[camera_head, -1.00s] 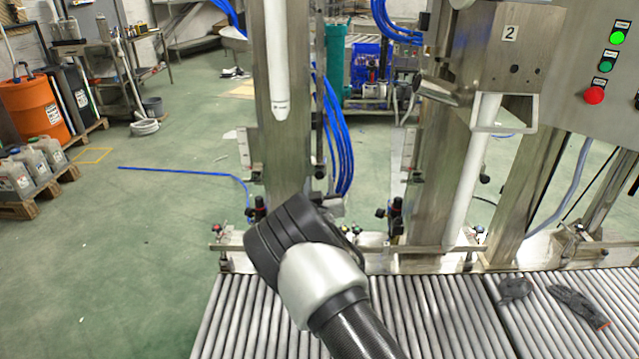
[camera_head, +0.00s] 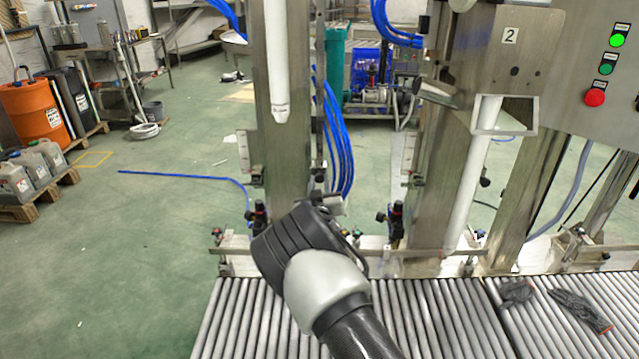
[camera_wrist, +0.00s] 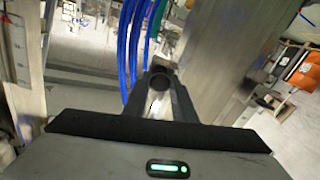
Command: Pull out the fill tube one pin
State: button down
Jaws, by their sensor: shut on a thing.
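A white fill tube (camera_head: 277,70) hangs with its tapered end down in front of the left steel column; I take it as fill tube one. A second white tube (camera_head: 473,170) stands under the box marked 2. My gripper (camera_wrist: 160,92) is shut on a small dark round knob (camera_wrist: 160,82), which I take as the pin. The rest of the pin is hidden, and I cannot tell whether it still sits in a hole. In the head view my wrist covers the fingers at the foot of the left column.
A roller conveyor (camera_head: 250,320) lies below my arm, with a pair of dark gloves (camera_head: 580,308) on its right part. Blue hoses (camera_head: 340,140) hang beside the left column (camera_head: 283,150). The green floor at left is open.

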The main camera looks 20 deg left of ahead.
jog(key=shift+v, duration=0.95)
jog(key=shift+s+f, duration=0.1)
jog(key=c, duration=1.5)
grip_release()
jog(key=shift+s, duration=0.1)
jog(key=shift+o, duration=0.2)
jog(key=p+v, duration=0.3)
jog(key=v, duration=1.4)
jog(key=shift+s, duration=0.2)
jog(key=shift+d, duration=0.1)
